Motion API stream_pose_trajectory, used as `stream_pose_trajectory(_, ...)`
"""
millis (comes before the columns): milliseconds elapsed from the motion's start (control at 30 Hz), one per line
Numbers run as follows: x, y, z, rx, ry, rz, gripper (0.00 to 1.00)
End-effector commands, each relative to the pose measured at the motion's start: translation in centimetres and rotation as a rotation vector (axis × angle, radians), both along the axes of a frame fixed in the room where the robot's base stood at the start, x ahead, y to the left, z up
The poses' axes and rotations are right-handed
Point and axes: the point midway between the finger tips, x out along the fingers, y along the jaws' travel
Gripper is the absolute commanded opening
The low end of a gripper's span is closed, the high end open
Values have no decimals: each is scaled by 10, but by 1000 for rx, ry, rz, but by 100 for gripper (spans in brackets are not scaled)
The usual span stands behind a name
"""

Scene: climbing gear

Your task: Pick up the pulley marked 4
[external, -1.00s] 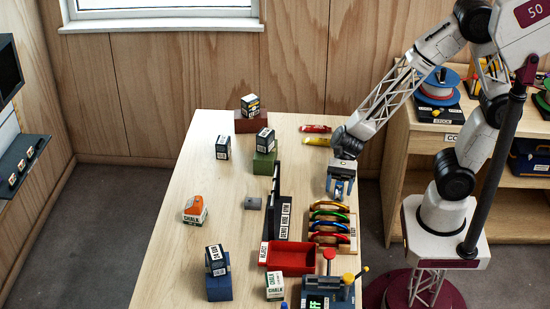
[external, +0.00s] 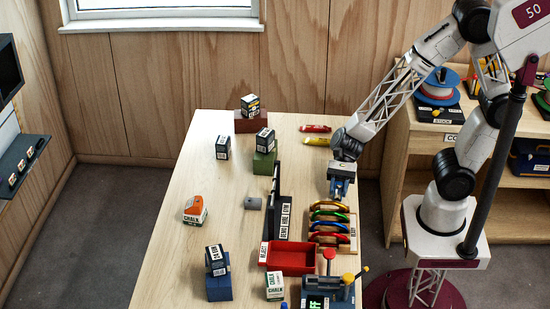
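No pulley with a readable 4 stands out in the external view; the marks are too small to read. Several coloured curved pieces, red, blue, green and yellow (external: 330,213), stand in a wooden rack (external: 353,236) at the table's right edge. I cannot tell whether they are pulleys. My gripper (external: 340,195) points down just above the far end of this rack, near its yellow piece. Its blue fingers are small here, and I cannot tell how far apart they are or whether anything is between them.
A red tray (external: 291,260) lies in front of the rack, beside a black upright labelled divider (external: 276,205). Boxes stand on red, green and blue blocks (external: 219,288). An orange-and-white chalk item (external: 195,210) sits at left. A lever device (external: 330,290) is at the front.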

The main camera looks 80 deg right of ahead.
Motion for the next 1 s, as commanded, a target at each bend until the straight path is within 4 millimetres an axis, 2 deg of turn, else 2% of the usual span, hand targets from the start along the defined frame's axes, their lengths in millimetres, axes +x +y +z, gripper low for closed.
stream_pose_trajectory(33, 0, 0, 0, 0, 0, 0, 21)
stream_pose_trajectory(133, 0, 0, 0, 0, 0, 0, 8)
stream_pose_trajectory(567, 0, 0, 6, 0, -2, 0, 8)
stream_pose_trajectory(867, 0, 0, 39, -1, -4, 1, 8)
stream_pose_trajectory(1000, -20, -7, 37, 0, -1, -2, 8)
